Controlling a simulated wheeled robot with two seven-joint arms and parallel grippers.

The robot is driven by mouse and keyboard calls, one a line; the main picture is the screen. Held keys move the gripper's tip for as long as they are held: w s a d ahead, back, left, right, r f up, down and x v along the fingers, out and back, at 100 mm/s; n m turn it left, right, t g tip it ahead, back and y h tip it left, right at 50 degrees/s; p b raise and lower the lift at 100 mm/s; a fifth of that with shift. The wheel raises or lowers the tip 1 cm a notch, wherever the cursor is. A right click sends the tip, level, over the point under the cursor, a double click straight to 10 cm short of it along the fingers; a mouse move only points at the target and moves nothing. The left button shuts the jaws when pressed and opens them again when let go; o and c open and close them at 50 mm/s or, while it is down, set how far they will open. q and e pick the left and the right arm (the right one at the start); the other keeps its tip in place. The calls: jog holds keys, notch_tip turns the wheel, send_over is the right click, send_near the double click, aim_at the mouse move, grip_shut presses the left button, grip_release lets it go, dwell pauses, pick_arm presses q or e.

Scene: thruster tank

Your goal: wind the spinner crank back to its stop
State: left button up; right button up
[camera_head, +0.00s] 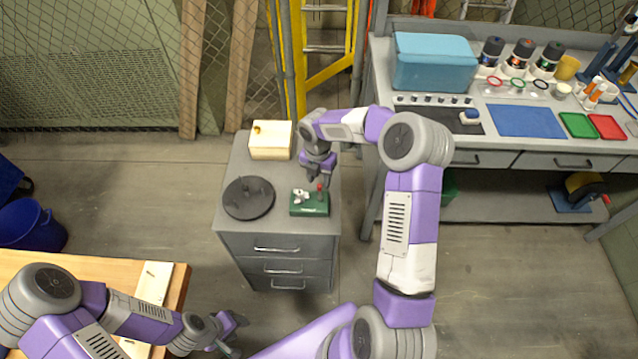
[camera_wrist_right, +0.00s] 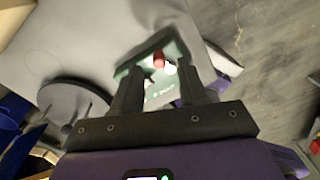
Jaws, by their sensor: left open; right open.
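The spinner is a small green base (camera_head: 311,208) with a white part (camera_head: 299,195) and a red knob (camera_head: 320,187) on top. It sits on the grey drawer cabinet (camera_head: 233,168). My right gripper (camera_head: 319,181) points down at the red knob from above. In the right wrist view the red knob (camera_wrist_right: 158,62) and the green base (camera_wrist_right: 180,48) show between and beyond the open fingers (camera_wrist_right: 147,88). The fingers are not closed on anything. I cannot tell whether they touch the knob. My left gripper (camera_head: 236,335) is open and empty at the lower left, beyond the wooden table.
A dark round plate (camera_head: 248,198) lies left of the spinner, and a cream box (camera_head: 270,140) stands behind it. A workbench with a blue box (camera_head: 434,63) is at the right. A wooden table (camera_head: 177,288) is at lower left. Open floor lies right of the cabinet.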

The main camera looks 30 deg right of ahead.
aim_at(320, 192)
jog(key=shift+f, duration=1.45)
grip_shut()
